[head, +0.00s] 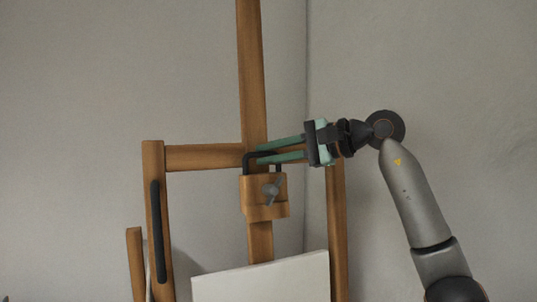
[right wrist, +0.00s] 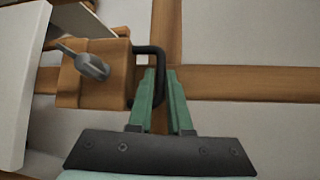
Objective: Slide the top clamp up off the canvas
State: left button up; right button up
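The top clamp (head: 262,208) is a wooden block with a grey wing knob (head: 271,191) and a black U-shaped handle (head: 247,160) on top. It sits on the easel's upright post (head: 250,60). The white canvas (head: 265,282) is below it, and bare post shows between them. My right gripper (head: 259,154) reaches in from the right, its green fingers above and below the handle's bar. In the right wrist view the bar lies between the fingertips (right wrist: 161,72), seemingly gripped; the clamp block (right wrist: 92,82) and canvas (right wrist: 18,75) are left. My left gripper is not in view.
The easel's wooden crossbar (head: 203,157) runs behind the clamp, joined to side posts (head: 153,200). A black bar (head: 158,232) is on the left side post. The upright above the clamp looks clear. Plain grey walls stand behind.

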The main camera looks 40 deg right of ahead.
jog(key=shift+o, duration=0.6)
jog(key=b+v, duration=0.1)
jog(key=v, duration=1.1)
jog(key=shift+s+d, duration=0.2)
jog(key=shift+s, duration=0.05)
